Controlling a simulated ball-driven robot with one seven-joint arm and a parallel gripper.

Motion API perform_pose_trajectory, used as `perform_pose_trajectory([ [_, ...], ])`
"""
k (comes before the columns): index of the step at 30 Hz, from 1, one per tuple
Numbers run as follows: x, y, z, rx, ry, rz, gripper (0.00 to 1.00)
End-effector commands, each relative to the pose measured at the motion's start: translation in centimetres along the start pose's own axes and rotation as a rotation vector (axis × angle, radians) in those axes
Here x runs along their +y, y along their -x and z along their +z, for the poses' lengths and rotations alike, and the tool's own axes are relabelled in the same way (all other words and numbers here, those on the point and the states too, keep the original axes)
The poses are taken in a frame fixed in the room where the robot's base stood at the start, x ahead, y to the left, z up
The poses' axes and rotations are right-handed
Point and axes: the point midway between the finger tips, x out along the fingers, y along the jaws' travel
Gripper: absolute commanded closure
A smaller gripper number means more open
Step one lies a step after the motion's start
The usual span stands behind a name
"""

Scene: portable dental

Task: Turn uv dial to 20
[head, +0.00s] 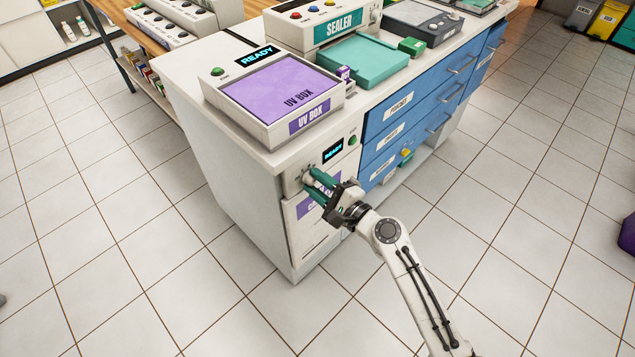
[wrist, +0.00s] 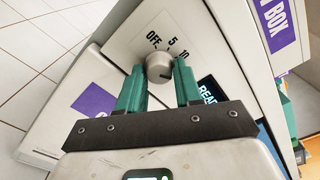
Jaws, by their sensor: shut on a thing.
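The uv dial (wrist: 159,67) is a round silver-grey knob on a pale front panel. In the wrist view, marks OFF, 5 and 10 show around its top; a mark for 20 is not visible, and I cannot tell exactly where the dial points. My gripper (wrist: 159,82) has its green fingers on either side of the knob, shut on it. In the head view my gripper (head: 319,185) reaches the cabinet front below the UV box (head: 280,95), and its fingers mostly hide the dial.
A lit READY display (head: 333,151) and green button (head: 353,140) sit right of the dial. A purple label (wrist: 95,100) marks the panel below. Blue drawers (head: 400,115) with handles stand to the right. The tiled floor (head: 150,270) around the cabinet is clear.

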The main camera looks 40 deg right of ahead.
Motion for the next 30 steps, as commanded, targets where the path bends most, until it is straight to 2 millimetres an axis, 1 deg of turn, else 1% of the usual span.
perform_pose_trajectory([
  [4, 0.1, 0.1, -0.1, 0.003, -0.001, 0.001, 0.96],
  [5, 0.1, 0.1, -0.1, 0.003, -0.001, 0.001, 0.65],
  [12, 0.1, 0.0, -0.1, 0.001, 0.000, 0.001, 0.42],
  [19, 0.0, 0.1, 0.0, 0.001, 0.000, 0.001, 0.41],
  [23, 0.1, 0.8, -0.1, 0.002, 0.001, 0.001, 0.41],
  [26, 0.2, 2.2, -0.2, 0.003, -0.001, 0.002, 0.41],
  [30, 0.3, 5.0, -0.2, 0.004, 0.000, 0.002, 0.41],
])
